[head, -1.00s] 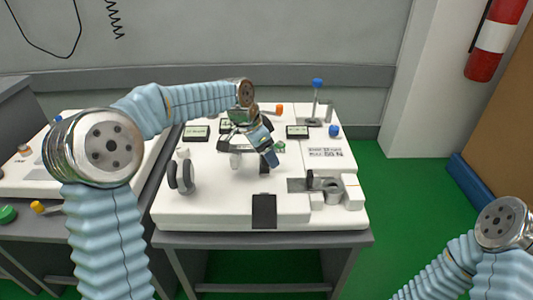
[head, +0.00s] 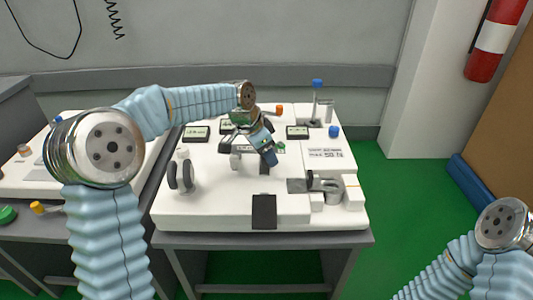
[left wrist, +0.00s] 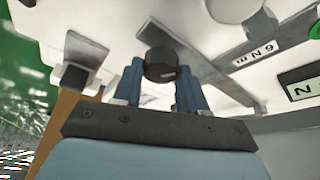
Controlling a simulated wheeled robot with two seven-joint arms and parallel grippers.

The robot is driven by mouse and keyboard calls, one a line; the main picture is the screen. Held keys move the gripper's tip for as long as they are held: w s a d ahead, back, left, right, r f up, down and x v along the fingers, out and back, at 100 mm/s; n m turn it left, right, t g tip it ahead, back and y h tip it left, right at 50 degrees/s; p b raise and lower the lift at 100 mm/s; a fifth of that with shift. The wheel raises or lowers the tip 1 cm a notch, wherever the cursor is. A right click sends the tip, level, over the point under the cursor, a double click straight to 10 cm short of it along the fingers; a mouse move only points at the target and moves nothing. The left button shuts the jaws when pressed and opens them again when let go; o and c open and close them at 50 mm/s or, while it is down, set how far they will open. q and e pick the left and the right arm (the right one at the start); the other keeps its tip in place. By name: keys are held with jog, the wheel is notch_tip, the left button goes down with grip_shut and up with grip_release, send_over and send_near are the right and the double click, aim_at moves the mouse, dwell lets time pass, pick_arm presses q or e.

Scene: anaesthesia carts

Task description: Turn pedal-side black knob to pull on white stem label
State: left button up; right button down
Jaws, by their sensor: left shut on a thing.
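The black knob (left wrist: 160,63) sits between the two blue fingers of my left gripper in the left wrist view, with a small pale mark on its side. My left gripper (head: 268,156) is shut on this knob, above the middle of the white cart-top panel (head: 215,212) in the head view. The gripper hides the knob there. A black pedal-like plate (head: 264,211) is at the panel's front edge. I cannot make out a white stem label for certain. My right gripper is out of view; only part of its arm shows at lower right.
A dark double disc (head: 181,176) stands at the panel's left. A grey latch-like fitting (head: 326,188) is at front right. A blue-topped rod (head: 317,96), a blue knob (head: 334,131) and an orange knob (head: 279,110) are behind. A second cart stands at left.

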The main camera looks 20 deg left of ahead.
pick_arm(q)
jog(key=n+y, duration=0.1)
jog(key=n, duration=0.2)
jog(key=n+t+y+b, duration=0.1)
jog(key=n, duration=0.2)
jog(key=shift+d, duration=0.15)
jog(key=n+y+b, duration=0.1)
jog(key=n+y, duration=0.1)
jog(key=n, duration=0.3)
jog(key=shift+n, duration=0.3)
dwell(0.4)
jog(key=o, duration=1.1)
jog(key=shift+c, duration=0.2)
jog(key=v, duration=1.4)
jog(key=shift+d+p, duration=0.25)
jog(key=shift+p, duration=0.2)
jog(key=shift+s+f, duration=0.15)
jog(key=shift+f, duration=0.05)
